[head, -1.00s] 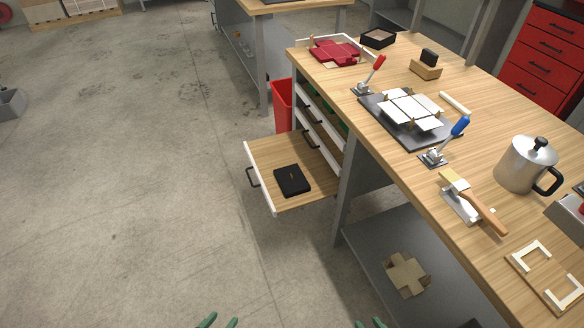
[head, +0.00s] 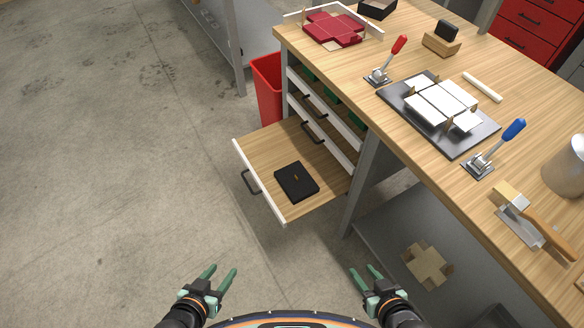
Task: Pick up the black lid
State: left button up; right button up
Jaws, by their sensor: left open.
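The black lid (head: 296,181) lies flat in the open wooden drawer (head: 265,153), with a small orange mark on its top. My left gripper (head: 222,274) is open and empty, in front of the drawer and to the lower left of the lid. My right gripper (head: 366,273) is also open and empty, to the lower right of the lid, near the workbench's lower shelf. Neither gripper touches the lid or the drawer.
A red bin (head: 268,88) stands behind the drawer. The floor at left is clear.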

aim_at(297, 182)
jog(key=i+j+z, duration=0.1)
jog(key=i+j, duration=0.25)
jog(key=i+j+z, duration=0.1)
jog(key=i+j, duration=0.2)
jog(key=j, duration=0.2)
